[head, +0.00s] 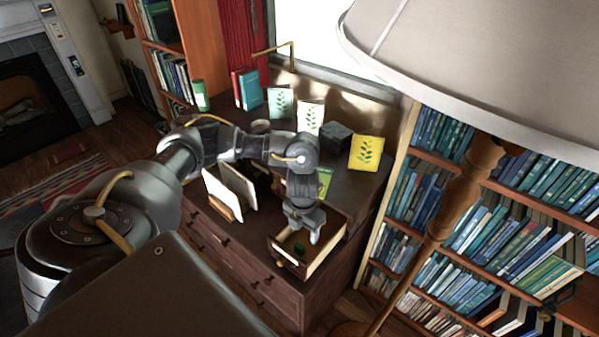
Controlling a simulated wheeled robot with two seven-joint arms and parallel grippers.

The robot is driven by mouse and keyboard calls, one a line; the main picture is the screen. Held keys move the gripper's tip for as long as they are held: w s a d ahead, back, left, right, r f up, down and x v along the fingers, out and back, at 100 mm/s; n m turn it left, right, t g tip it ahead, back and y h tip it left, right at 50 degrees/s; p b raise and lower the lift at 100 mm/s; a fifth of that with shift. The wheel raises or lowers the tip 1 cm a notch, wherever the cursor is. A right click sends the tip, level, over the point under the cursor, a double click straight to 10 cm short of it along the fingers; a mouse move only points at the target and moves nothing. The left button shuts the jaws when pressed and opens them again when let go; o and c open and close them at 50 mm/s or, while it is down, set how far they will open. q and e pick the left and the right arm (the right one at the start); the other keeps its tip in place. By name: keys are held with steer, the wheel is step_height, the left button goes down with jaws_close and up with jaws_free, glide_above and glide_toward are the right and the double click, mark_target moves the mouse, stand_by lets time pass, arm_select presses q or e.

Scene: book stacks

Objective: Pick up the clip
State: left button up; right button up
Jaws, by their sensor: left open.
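My left gripper (314,238) reaches down over an open drawer (327,252) of the dark wooden dresser (240,257). Its jaws are open and I see nothing between them. A small dark green thing (299,248) lies in the drawer, just left of the fingertips. It is too small for me to tell whether it is the clip. I cannot make out a clip anywhere else, and part of the drawer is hidden behind the gripper. My right gripper is not in view.
Cards with leaf prints, one yellow (366,153), and several books (247,89) stand on the dresser top. White panels (231,187) stand left of the gripper. A full bookshelf (480,215) and a large lampshade (470,65) are on the right.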

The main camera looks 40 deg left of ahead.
mark_target(300, 245)
arm_select(q)
steer(key=shift+a+r, duration=0.25)
steer(key=shift+a, duration=0.45)
step_height(300, 245, down, 6)
steer(key=shift+r+b, duration=0.15)
steer(key=shift+b, duration=0.35)
steer(key=shift+s+f+p, duration=0.1)
steer(key=shift+f+p, duration=0.25)
steer(key=shift+f, duration=0.1)
step_height(300, 245, down, 4)
steer(key=shift+f+p, duration=0.15)
steer(key=shift+p, duration=0.2)
steer(key=shift+c, duration=0.3)
steer(key=c, duration=1)
